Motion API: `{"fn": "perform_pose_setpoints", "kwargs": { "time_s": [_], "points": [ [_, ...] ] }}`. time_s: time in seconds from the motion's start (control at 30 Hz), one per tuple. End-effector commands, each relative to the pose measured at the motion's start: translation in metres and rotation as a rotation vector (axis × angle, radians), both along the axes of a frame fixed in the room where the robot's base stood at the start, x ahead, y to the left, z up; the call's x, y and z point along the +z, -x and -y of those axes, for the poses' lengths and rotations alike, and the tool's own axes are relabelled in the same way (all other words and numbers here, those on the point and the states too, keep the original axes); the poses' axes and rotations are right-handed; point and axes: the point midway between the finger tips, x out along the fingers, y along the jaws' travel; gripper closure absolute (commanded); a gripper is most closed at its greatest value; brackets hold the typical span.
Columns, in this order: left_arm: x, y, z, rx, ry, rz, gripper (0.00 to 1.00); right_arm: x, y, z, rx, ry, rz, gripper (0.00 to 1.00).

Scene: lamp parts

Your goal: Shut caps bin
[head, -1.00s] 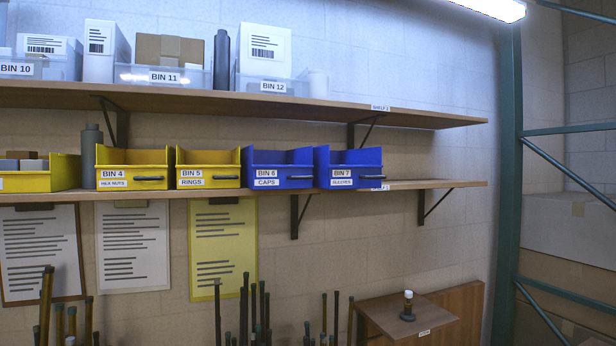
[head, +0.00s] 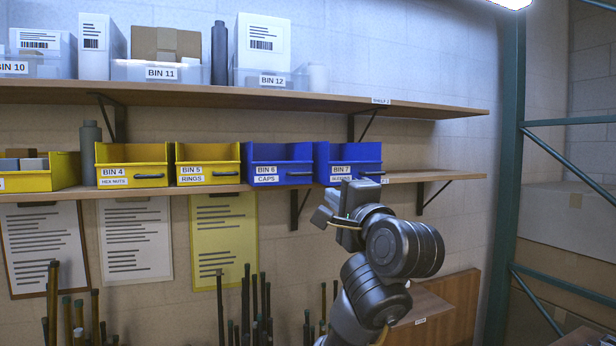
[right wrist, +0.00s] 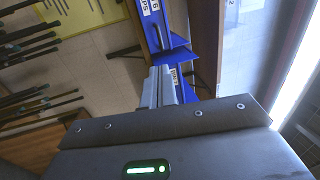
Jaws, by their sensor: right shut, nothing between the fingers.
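The caps bin (head: 280,172) is a blue open-topped bin labelled BIN 6 CAPS, with a dark handle, on the lower shelf. It stands between yellow BIN 5 and blue BIN 7 (head: 347,165). How far it sticks out from the shelf I cannot tell. My right gripper (head: 330,208) is in front of and below BIN 7, apart from the caps bin. Its fingers (right wrist: 165,86) are shut and empty in the right wrist view, in front of BIN 7's label. The caps bin (right wrist: 155,22) shows there beyond the fingertips. My left gripper is not in view.
Yellow bins BIN 4 (head: 132,168) and BIN 5 (head: 207,167) stand to the left. An upper shelf (head: 240,95) with boxes runs above. Upright rods (head: 250,305) stand below. A green rack post (head: 505,180) is at the right. The wall below the blue bins is mostly clear.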

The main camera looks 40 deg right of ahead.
Motion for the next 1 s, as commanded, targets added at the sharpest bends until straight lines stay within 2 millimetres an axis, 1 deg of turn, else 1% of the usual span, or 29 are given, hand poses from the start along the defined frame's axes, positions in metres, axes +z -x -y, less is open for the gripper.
{"fn": "perform_pose_setpoints", "kwargs": {
  "time_s": [0.03,0.2,0.33,0.37,0.4,0.57,0.7,0.83,1.0],
  "points": [
    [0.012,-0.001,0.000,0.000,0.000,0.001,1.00,0.006,-0.003,0.000,0.002,-0.001,-0.004,1.00],
    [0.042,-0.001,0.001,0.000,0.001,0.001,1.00,0.011,-0.014,0.003,0.006,0.001,-0.007,1.00],
    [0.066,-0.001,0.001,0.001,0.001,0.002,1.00,0.012,-0.021,0.007,-0.001,-0.003,-0.008,1.00],
    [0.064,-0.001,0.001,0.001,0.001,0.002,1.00,0.009,-0.026,0.009,-0.001,-0.003,-0.008,1.00],
    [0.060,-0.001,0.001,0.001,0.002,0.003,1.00,0.008,-0.036,0.012,0.000,-0.003,-0.006,1.00],
    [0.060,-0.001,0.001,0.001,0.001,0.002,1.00,0.012,-0.069,0.022,0.001,-0.005,-0.005,1.00],
    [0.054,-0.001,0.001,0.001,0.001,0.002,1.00,0.015,-0.094,0.030,0.002,-0.005,-0.003,1.00],
    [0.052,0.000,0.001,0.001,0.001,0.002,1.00,0.019,-0.112,0.035,0.002,-0.004,-0.002,1.00],
    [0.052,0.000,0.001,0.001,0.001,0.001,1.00,0.022,-0.125,0.041,-0.002,-0.002,-0.002,1.00]
  ]
}}
